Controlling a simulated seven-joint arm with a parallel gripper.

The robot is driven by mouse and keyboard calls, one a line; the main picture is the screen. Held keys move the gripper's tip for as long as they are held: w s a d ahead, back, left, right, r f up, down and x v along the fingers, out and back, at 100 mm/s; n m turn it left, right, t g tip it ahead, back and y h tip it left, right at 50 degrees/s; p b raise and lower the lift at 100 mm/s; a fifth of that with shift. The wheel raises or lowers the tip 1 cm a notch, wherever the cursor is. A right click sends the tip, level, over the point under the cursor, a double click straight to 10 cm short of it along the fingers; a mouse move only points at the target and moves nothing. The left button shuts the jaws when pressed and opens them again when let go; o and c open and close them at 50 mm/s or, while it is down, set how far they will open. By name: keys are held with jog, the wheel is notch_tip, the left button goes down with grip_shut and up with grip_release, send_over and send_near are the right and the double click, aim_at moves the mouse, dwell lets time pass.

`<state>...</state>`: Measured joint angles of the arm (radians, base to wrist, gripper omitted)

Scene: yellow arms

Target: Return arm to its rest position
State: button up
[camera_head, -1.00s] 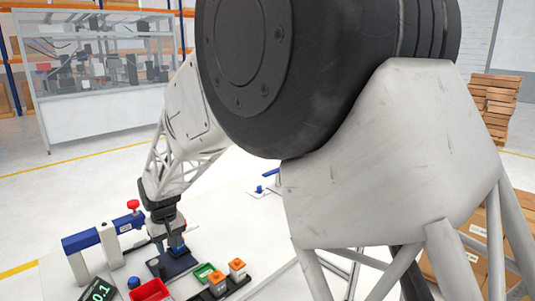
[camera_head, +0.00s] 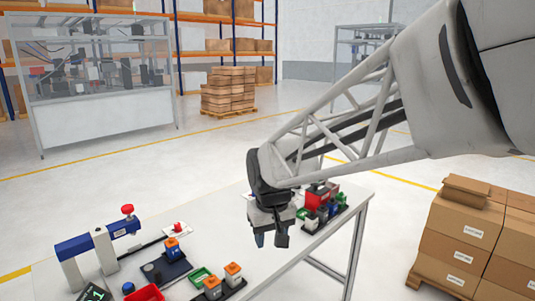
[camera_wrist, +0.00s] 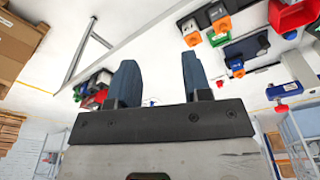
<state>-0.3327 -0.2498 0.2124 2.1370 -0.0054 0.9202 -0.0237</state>
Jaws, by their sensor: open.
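My gripper (camera_head: 272,238) hangs above the white table (camera_head: 215,222) in the head view, left of the tray of small blocks at its right end. Its two dark blue fingers stand apart in the wrist view (camera_wrist: 155,82), with nothing between them. My arm reaches in from the upper right of the head view. An orange-topped blue block (camera_head: 172,248) stands on a dark plate (camera_head: 165,269) on the table, well left of my gripper and clear of it.
A blue-and-white frame with a red knob (camera_head: 100,244) stands on the table's left. A red bin (camera_head: 147,293), a green tray (camera_head: 200,275) and orange-topped blocks (camera_head: 233,271) lie at the front. Several red, green and dark blocks (camera_head: 318,198) sit behind my gripper. Cartons (camera_head: 465,240) stand at right.

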jog(key=s+d+m+t, duration=0.1)
jog(key=s+d+m, duration=0.3)
jog(key=s+d, duration=1.4)
jog(key=s, duration=0.3)
jog(key=shift+s+f+h, duration=0.15)
jog(key=shift+h, duration=0.15)
